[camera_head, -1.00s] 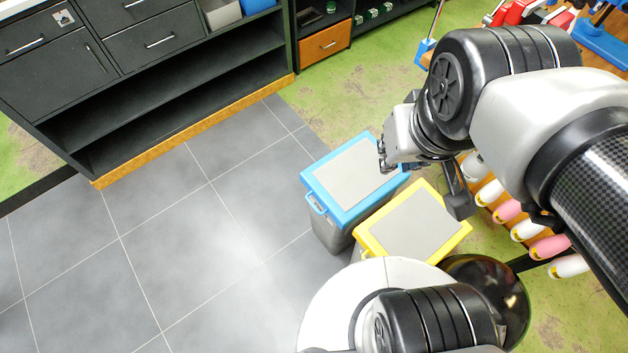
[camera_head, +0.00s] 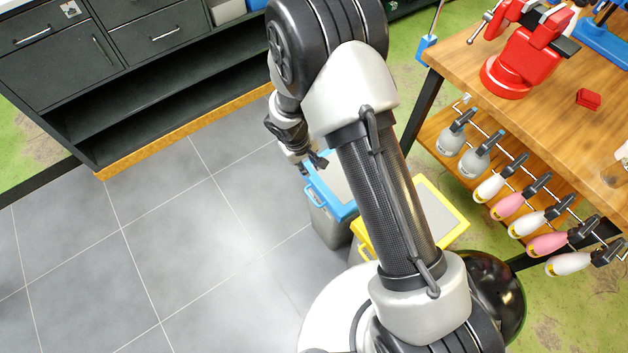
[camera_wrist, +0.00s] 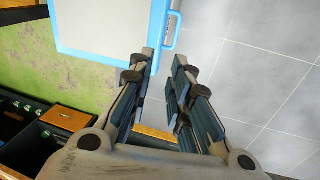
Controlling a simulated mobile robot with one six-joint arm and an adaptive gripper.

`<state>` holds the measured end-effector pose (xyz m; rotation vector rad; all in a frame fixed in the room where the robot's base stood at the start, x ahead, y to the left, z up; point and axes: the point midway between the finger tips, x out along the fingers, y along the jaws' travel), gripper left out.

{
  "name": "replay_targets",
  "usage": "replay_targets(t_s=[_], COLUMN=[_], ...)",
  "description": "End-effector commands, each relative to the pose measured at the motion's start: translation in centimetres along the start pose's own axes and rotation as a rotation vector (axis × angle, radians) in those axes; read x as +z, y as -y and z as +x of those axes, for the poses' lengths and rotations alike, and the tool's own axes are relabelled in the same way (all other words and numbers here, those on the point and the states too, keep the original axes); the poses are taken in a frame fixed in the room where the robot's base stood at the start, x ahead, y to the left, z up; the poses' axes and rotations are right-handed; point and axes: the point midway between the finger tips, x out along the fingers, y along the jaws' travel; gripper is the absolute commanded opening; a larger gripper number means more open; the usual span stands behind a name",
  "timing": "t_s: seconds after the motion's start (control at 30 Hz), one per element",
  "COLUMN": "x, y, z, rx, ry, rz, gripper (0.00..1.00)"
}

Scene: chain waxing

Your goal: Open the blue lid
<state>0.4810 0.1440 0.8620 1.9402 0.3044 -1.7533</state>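The blue lid (camera_head: 343,211) lies flat on a grey bin (camera_head: 330,229) and looks closed. My arm hides its right part in the head view. Its grey panel and blue rim (camera_wrist: 95,55) fill the upper left of the wrist view. A blue handle loop (camera_wrist: 173,30) sticks out from the lid's side. My gripper (camera_head: 308,166) is above the lid's far left part in the head view. In the wrist view my gripper (camera_wrist: 164,58) is open and empty, with floor showing between the fingers. The fingertips appear just short of the handle; contact cannot be told.
A yellow-lidded bin (camera_head: 451,205) stands beside the blue one, partly behind my arm. A wooden workbench (camera_head: 459,66) with a red vise (camera_head: 520,62) and several hanging bottles is at right. A dark cabinet (camera_head: 150,95) is at back left. Grey floor (camera_head: 190,240) at left is clear.

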Motion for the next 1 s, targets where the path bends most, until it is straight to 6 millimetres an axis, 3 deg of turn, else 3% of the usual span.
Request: replay_targets(t_s=[0.03, 0.1, 0.23, 0.47, 1.0], x=[0.3, 0.6, 0.9, 1.1, 1.5], y=[1.3, 2.5, 3.7, 4.0, 4.2], z=[2.1, 4.1, 6.0, 8.6, 20.1], rx=[-0.007, -0.013, -0.02, -0.022, -0.022], ry=[0.013, 0.021, 0.027, 0.03, 0.031], rz=[-0.026, -0.048, -0.071, -0.076, -0.072], gripper=[0.18, 0.18, 0.18, 0.18, 0.18])
